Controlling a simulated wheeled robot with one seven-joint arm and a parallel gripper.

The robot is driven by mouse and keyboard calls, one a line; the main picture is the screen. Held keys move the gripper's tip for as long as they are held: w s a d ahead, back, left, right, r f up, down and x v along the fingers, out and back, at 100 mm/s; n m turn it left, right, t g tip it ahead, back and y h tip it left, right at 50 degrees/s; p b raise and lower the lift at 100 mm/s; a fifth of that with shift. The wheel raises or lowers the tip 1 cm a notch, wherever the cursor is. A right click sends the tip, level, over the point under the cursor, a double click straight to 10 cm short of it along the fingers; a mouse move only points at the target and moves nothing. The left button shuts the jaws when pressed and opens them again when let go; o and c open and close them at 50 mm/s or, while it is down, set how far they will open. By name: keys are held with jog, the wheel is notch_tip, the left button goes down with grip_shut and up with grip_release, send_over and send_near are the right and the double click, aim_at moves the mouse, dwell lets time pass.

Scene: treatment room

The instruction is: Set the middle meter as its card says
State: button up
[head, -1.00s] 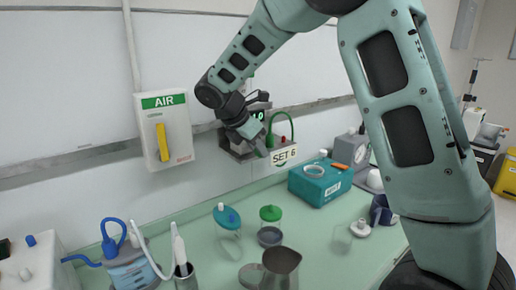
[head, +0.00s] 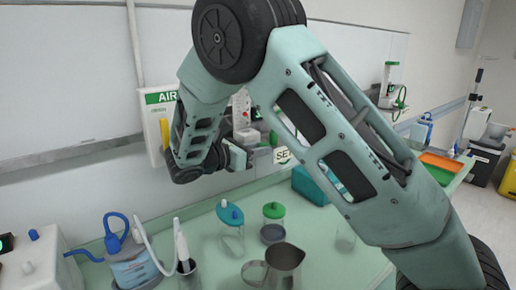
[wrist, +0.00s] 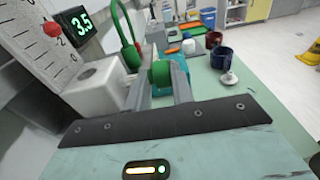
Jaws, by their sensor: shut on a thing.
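The meter (head: 241,108) is on the wall rail in the head view, partly behind my arm. In the wrist view its scale (wrist: 38,38) has a red ball, and its display (wrist: 80,24) reads 3.5. Its card (head: 282,155) is half hidden now; the earlier head frame shows "SET 6". My gripper (wrist: 160,88) is shut on the meter's green knob (wrist: 160,72), with one finger on each side.
A green hose (wrist: 124,30) rises close beside the knob. The AIR panel (head: 155,118) is left of my arm. Lidded jars (head: 273,222), a metal jug (head: 284,265) and a teal box (head: 306,185) stand on the counter below. Another meter (head: 389,85) hangs farther right.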

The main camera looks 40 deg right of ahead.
jog(key=shift+s+f+h, duration=0.25)
jog(key=shift+f+h, duration=0.05)
jog(key=shift+h, duration=0.5)
jog(key=o, duration=0.9)
jog(key=shift+c, duration=0.2)
jog(key=shift+r, duration=0.1)
jog(key=a+f+b, duration=0.1)
jog(key=a+b, duration=0.2)
jog(key=a, duration=1.4)
jog(key=shift+s+a, duration=0.2)
jog(key=shift+s, duration=0.05)
jog(key=shift+f, duration=0.1)
